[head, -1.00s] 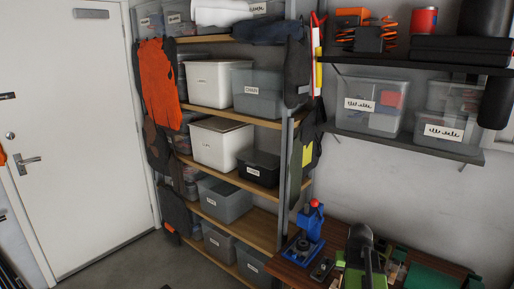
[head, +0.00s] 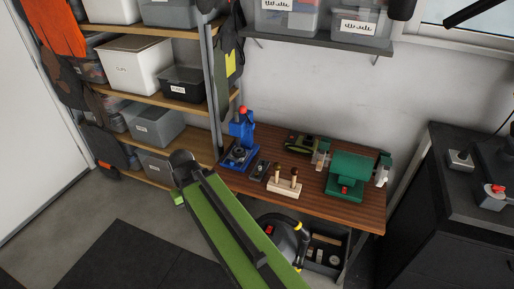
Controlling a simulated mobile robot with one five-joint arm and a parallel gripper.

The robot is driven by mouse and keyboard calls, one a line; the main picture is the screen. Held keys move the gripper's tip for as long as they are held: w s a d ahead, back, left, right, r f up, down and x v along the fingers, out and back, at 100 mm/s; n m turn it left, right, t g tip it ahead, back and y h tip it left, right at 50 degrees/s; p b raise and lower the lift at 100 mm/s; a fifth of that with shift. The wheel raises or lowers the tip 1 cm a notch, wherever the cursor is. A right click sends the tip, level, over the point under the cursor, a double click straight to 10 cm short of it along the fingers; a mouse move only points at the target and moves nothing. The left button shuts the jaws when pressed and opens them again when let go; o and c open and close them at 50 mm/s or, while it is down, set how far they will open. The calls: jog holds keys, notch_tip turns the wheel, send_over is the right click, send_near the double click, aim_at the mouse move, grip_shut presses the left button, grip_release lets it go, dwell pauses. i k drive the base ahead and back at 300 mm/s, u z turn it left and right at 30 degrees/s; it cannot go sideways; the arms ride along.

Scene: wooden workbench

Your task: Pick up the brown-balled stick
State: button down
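Two upright sticks with small ball tops stand in a pale wooden block (head: 284,189) on the workbench (head: 340,213). The right stick (head: 294,179) has a dark brownish ball. The left stick (head: 277,174) also looks brownish at its top, but the balls are too small to tell apart surely. My green arm reaches up from the bottom middle, in front of the bench's left end. Its fingertips do not show, so I cannot see whether the gripper is open or holds anything.
On the bench, a blue tool (head: 240,143) stands left of the block and a green machine (head: 350,176) right of it. A yellow-black object (head: 291,236) is below the bench. A dark cabinet (head: 440,215) stands right. Open floor lies left.

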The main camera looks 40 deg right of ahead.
aim_at(294, 171)
jog(key=z, duration=0.15)
jog(key=k, duration=0.5)
jog(key=u, duration=1.95)
jog(key=i, duration=0.35)
jog(key=z, duration=0.1)
